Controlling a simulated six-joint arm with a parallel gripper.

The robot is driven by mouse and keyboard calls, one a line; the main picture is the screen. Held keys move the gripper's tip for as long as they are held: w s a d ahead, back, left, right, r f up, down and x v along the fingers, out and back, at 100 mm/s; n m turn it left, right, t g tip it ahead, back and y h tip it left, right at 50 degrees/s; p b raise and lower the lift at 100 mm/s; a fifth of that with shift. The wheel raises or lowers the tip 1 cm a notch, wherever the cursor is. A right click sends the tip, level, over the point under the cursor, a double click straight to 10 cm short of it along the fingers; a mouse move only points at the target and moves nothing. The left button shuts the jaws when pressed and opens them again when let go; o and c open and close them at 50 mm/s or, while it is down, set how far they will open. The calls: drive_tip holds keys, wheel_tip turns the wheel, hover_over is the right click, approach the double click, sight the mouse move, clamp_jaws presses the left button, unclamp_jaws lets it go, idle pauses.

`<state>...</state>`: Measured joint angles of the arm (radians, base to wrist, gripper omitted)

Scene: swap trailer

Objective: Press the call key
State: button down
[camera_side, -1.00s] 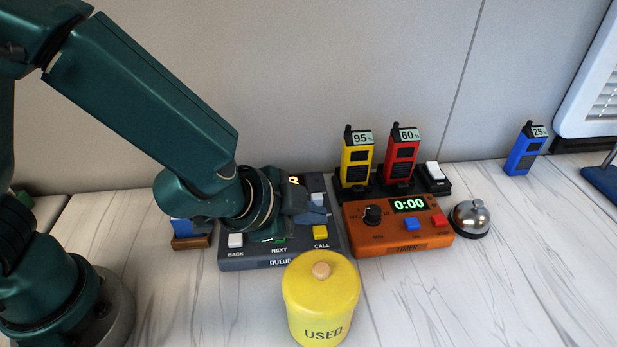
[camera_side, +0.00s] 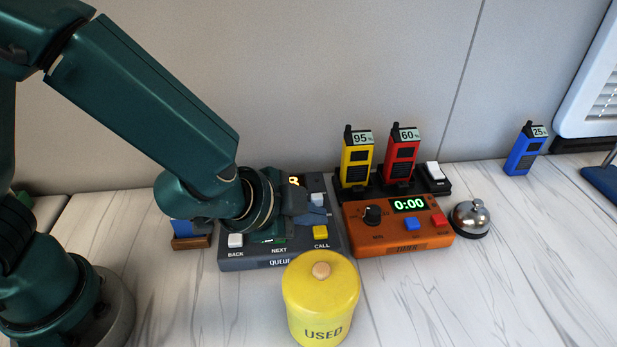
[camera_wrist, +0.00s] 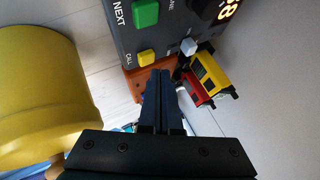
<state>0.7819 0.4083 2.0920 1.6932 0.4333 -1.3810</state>
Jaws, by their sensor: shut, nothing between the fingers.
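The yellow CALL key (camera_side: 321,231) sits at the front right of the dark grey queue box (camera_side: 234,263). In the wrist view the key (camera_wrist: 146,57) shows uncovered, just beyond and slightly left of my fingertips. My gripper (camera_side: 316,215) is shut and empty, over the right part of the box behind the key. In the wrist view its two fingers (camera_wrist: 160,78) lie together. I see no clear contact with the key, and the height of the fingertips above the box is hard to tell. My wrist hides part of the box.
The white BACK key (camera_side: 236,240) and green NEXT key (camera_wrist: 146,13) share the box. A yellow USED canister (camera_side: 320,300) stands close in front. An orange timer (camera_side: 400,238) and a bell (camera_side: 470,217) stand right. Yellow (camera_side: 357,160) and red (camera_side: 401,160) radios stand behind.

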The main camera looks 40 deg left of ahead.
drive_tip(key=shift+f, duration=0.35)
drive_tip(key=shift+f, duration=0.55)
idle(0.6)
drive_tip(key=shift+r, duration=1)
drive_tip(key=shift+r, duration=2.5)
